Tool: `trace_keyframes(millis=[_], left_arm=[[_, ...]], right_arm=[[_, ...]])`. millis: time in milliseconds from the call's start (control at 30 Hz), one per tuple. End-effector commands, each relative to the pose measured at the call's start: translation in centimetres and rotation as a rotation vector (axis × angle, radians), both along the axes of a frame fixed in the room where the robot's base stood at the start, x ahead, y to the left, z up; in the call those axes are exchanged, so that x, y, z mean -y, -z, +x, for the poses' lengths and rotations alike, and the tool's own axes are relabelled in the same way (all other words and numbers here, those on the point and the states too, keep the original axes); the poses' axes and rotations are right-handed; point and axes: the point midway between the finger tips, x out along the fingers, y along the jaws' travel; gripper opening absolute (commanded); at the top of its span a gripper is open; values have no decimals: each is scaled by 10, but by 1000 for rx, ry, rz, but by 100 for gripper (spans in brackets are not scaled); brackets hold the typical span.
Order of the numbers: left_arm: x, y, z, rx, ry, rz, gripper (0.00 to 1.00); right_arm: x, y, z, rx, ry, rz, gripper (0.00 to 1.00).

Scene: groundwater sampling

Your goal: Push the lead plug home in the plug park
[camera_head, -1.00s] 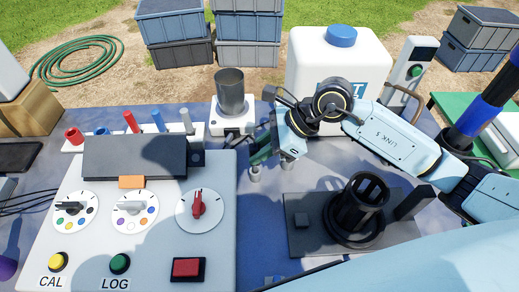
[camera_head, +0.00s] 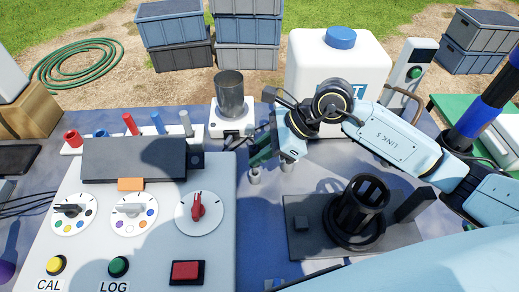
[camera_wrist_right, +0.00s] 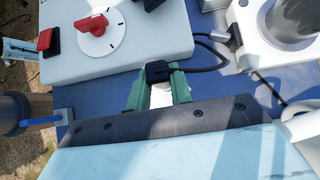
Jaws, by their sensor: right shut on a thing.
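My right gripper (camera_head: 264,150) is low over the blue table, just right of the white control panel. Its green fingers, clear in the right wrist view (camera_wrist_right: 158,88), are shut on the lead plug (camera_wrist_right: 158,71), whose black end shows between their tips. A black cable runs from near the plug toward a grey connector (camera_wrist_right: 227,38) by the white stand. In the head view the plug is mostly hidden by the hand. I cannot make out the plug park clearly, or how deep the plug sits. My left gripper is not in view.
The control panel (camera_head: 160,235) with dials and buttons stands close on the left. The white stand (camera_head: 230,128) with a grey cup (camera_head: 231,92) is behind the gripper. A dark base plate (camera_head: 300,242) with a slotted holder (camera_head: 363,200) is in front right. A white tank (camera_head: 305,65) stands behind.

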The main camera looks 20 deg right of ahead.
Motion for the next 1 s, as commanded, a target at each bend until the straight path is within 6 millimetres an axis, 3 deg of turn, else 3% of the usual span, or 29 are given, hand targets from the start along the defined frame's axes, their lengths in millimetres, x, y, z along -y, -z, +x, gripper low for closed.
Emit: trace_keyframes(millis=[1000], left_arm=[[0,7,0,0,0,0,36]], right_arm=[[0,1,0,1,-1,0,3]])
